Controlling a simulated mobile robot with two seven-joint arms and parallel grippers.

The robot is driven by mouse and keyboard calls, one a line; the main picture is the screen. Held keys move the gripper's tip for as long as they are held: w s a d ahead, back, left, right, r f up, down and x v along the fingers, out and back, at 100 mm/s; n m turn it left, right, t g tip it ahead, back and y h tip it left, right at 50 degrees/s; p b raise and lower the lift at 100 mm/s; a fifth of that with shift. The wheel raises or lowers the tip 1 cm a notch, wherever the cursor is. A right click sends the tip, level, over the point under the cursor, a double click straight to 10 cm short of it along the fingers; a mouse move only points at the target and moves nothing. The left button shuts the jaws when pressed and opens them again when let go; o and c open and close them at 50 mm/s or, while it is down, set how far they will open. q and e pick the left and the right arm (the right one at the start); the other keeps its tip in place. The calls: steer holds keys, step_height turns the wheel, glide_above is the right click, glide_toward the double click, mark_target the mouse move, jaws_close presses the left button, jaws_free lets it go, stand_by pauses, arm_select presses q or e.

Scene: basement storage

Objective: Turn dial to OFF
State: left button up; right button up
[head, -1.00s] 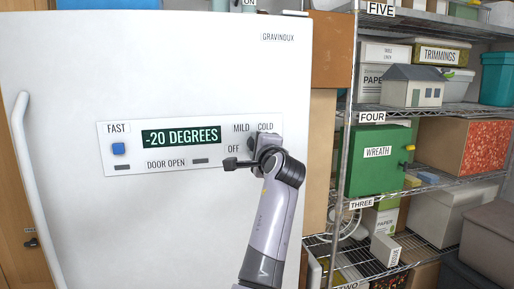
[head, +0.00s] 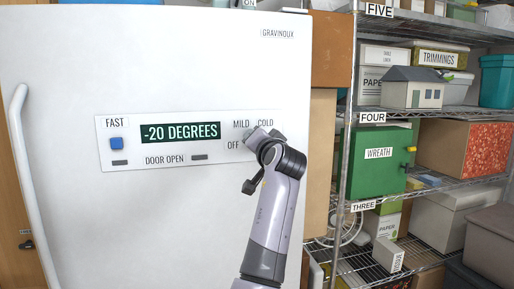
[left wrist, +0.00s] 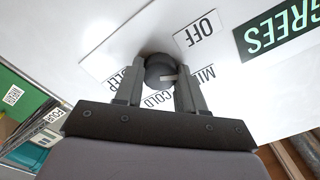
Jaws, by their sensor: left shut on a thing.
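The dial (left wrist: 157,66) is a dark round knob on the white freezer's control panel (head: 130,128). My left gripper (left wrist: 161,76) is shut on the dial, one finger on each side. In the head view my left gripper (head: 260,138) and wrist hide the dial. My right gripper is not in view.
The display (head: 180,133) reads -20 DEGREES. A blue button (head: 116,144) sits under FAST. The freezer's long handle (head: 30,190) is at the left. A wire shelf rack (head: 340,190) with a green WREATH box (head: 375,175) stands right of my arm.

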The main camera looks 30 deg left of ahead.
arm_select(q)
steer(key=shift+n+b, duration=1.6)
steer(key=shift+n, duration=3)
steer(key=o, duration=1.1)
steer(key=shift+c, duration=0.2)
steer(key=b+v, duration=0.1)
steer(key=v, duration=0.6)
steer(key=shift+b, duration=0.35)
